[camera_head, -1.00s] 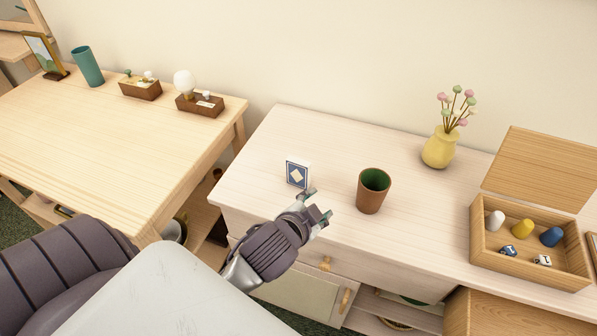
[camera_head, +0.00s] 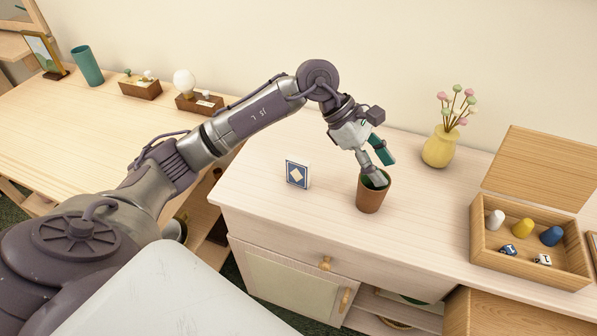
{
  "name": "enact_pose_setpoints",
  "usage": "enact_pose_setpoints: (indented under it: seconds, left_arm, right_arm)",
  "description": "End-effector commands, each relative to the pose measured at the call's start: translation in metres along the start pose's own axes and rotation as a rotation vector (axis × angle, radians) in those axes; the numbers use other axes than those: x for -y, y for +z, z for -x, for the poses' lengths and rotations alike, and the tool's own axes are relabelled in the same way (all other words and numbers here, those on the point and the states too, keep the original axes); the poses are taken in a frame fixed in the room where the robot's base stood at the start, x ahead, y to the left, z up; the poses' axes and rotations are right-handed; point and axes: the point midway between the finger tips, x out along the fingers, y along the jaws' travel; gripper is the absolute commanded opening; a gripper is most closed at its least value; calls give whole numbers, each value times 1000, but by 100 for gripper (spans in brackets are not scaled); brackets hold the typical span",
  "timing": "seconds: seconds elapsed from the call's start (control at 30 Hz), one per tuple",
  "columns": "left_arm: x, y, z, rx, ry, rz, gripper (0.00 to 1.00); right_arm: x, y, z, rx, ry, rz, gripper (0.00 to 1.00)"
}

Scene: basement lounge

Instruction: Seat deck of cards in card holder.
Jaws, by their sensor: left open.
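The deck of cards (camera_head: 297,174), blue-faced with a pale diamond and white sides, stands upright on the pale wooden cabinet top (camera_head: 260,180). My left gripper (camera_head: 381,171) points down over the brown cup (camera_head: 370,199) with a green inside, to the right of the deck. It is open and apart from the deck. One finger overlaps the cup's mouth; whether it touches the cup I cannot tell. I cannot pick out a card holder for certain. My right gripper is not in view.
An open wooden box (camera_head: 530,262) with several small pieces stands at the right. A yellow vase (camera_head: 439,147) stands behind. Two brown wooden holders (camera_head: 141,89) (camera_head: 185,104) and a teal cup (camera_head: 87,66) stand on the left table. The cabinet top before the deck is clear.

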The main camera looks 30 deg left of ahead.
Motion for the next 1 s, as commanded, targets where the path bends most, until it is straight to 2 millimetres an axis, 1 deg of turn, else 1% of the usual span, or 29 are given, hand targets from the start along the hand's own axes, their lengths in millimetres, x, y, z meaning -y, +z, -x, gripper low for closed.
enact_pose_setpoints:
  seconds: [0.03,0.07,0.1,0.13,0.2,0.3,0.37,0.4,0.47,0.57,0.8,1.0]
  left_arm:
    - [-14,-28,25,-162,17,-31,50]
    - [-19,-43,39,-251,17,-41,50]
    - [-25,-62,58,-359,17,-47,50]
    - [-28,-74,73,-431,15,-45,50]
    - [-32,-96,104,-569,9,-32,50]
    - [-33,-114,136,-697,-4,-7,50]
    - [-32,-121,146,-737,-11,5,50]
    - [-32,-125,148,-755,-15,10,50]
    - [-31,-131,146,-765,-19,13,50]
    - [-29,-144,132,-767,-23,16,50]
    - [-29,-173,101,-764,-20,14,50]
    - [-29,-183,90,-764,-18,12,50]
  right_arm:
    - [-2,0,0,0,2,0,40]
    - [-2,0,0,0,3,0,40]
    - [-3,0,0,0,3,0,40]
    - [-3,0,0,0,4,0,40]
    - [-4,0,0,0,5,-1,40]
    - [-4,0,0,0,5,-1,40]
    - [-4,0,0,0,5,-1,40]
    - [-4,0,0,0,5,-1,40]
    - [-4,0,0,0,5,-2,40]
    - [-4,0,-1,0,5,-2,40]
    - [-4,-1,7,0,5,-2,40]
    - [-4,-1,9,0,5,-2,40]
